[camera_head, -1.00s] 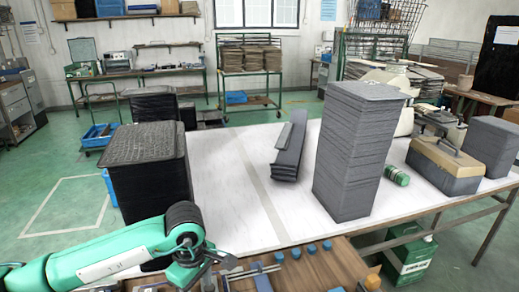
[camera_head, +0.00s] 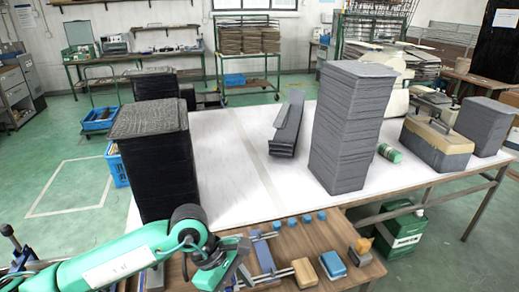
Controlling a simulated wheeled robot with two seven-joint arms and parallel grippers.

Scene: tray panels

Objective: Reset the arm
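My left arm comes in low from the left, and my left gripper (camera_head: 238,272) is over the near wooden bench. Its fingers are small and partly hidden, so I cannot tell whether they are open. My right gripper is not in view. On the white table (camera_head: 227,203), a tall stack of black panels (camera_head: 153,165) stands at the left, behind my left arm. A taller stack of grey panels (camera_head: 345,135) stands right of centre. My gripper is apart from all the stacks.
The wooden bench (camera_head: 335,255) holds several blue blocks, a blue brush-like item (camera_head: 332,265) and clamps. A tan-and-grey case (camera_head: 436,145), a green roll (camera_head: 389,152) and another grey stack (camera_head: 484,125) are at the right. The white table's middle is clear.

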